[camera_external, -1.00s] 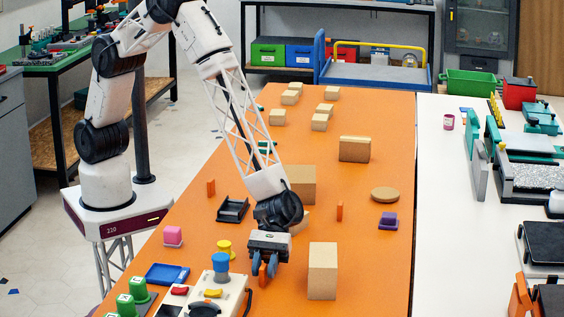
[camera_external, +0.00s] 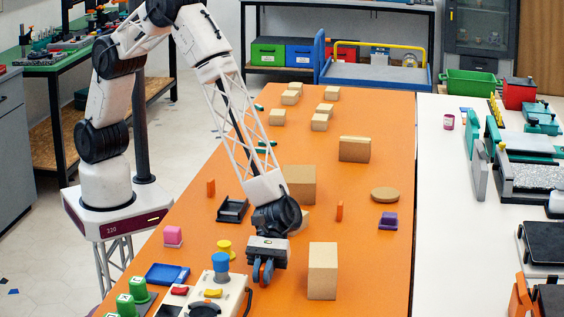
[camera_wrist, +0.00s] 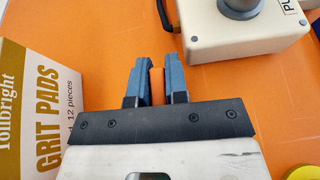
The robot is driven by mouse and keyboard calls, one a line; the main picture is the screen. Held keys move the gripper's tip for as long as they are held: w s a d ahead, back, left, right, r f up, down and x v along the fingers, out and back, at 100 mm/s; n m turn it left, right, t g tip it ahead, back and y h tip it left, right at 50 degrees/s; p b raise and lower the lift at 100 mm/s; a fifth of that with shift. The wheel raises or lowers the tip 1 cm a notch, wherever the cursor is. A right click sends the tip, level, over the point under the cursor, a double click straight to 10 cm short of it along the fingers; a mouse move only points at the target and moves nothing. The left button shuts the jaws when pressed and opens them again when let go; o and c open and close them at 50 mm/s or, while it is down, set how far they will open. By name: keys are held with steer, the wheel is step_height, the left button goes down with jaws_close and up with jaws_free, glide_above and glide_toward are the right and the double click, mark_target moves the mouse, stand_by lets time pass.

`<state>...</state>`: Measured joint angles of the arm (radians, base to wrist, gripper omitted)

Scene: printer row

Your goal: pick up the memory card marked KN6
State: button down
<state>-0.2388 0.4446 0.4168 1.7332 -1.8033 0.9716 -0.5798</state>
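My gripper (camera_external: 263,272) is low over the orange table, between a tan box and a control box. In the wrist view its two blue fingers (camera_wrist: 157,80) are close together, with a thin, darker orange piece (camera_wrist: 157,86) between them. It looks like a small card on edge, gripped by both fingers. No marking on it can be read, so I cannot confirm KN6. Two similar thin orange pieces stand upright on the table, one at the left (camera_external: 211,187) and one right of the arm (camera_external: 340,211). Their markings cannot be read either.
The tan grit pads box (camera_external: 322,271) stands close to my gripper; it also shows in the wrist view (camera_wrist: 38,110). The control box (camera_external: 222,290) with a blue knob is on the other side. A blue tray (camera_external: 167,274) and yellow spool (camera_external: 225,247) are nearby.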

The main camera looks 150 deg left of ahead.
mark_target(262, 268)
steer(key=shift+r, duration=0.1)
steer(key=shift+r, duration=4.95)
steer(key=shift+a, duration=0.1)
